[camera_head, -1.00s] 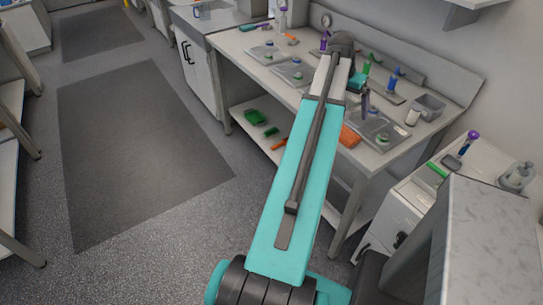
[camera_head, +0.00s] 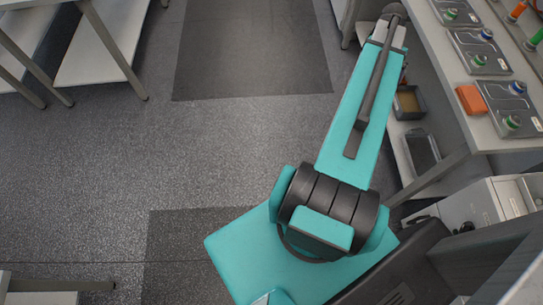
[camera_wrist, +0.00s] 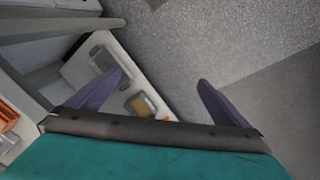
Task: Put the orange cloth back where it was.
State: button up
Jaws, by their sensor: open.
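A folded orange block-like thing, which looks like the orange cloth (camera_head: 470,99), lies on the bench top at the right of the head view, left of a grey tray with green and blue knobs. My gripper (camera_wrist: 160,82) shows in the wrist view with its two purple fingers wide apart and nothing between them. It hangs over the floor beside a white lower shelf (camera_wrist: 75,72). A small orange sliver (camera_wrist: 164,118) shows at the shelf's edge, mostly hidden by my gripper; I cannot tell what it is. The fingers are hidden in the head view.
A bin with brown contents (camera_head: 409,103) and a dark tray (camera_head: 422,150) are on the lower shelf. Several knobbed grey trays (camera_head: 480,50) line the bench. A white cabinet (camera_head: 470,205) stands at the lower right. Open floor (camera_head: 150,160) lies left of my arm.

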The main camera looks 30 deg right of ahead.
jog(key=w+a+f+n+y, duration=0.1)
jog(key=w+a+f+n, duration=0.15)
jog(key=a+f, duration=0.55)
jog(key=w+a+f+n+g, duration=0.15)
jog(key=w+a+f, duration=0.25)
jog(key=a, duration=0.8)
jog(key=w+a+f+n+y, duration=0.1)
jog(key=w+a+f+n, duration=0.2)
jog(key=a+f, duration=0.55)
jog(key=s+a+f+n+g, duration=0.1)
jog(key=s+a+f+n, duration=0.1)
jog(key=s+a, duration=0.3)
jog(key=s+a+f+n, duration=0.3)
jog(key=s+a+f, duration=0.1)
jog(key=a, duration=0.8)
jog(key=s+a+f+n+g, duration=0.1)
jog(key=s+a+f, duration=0.3)
jog(key=a, duration=0.4)
jog(key=shift+s+a+n+g+h, duration=0.4)
jog(key=shift+s+n, duration=0.3)
jog(key=shift+s, duration=0.1)
notch_tip(320, 180, down, 3)
jog(key=b, duration=0.3)
jog(key=shift+s, duration=0.15)
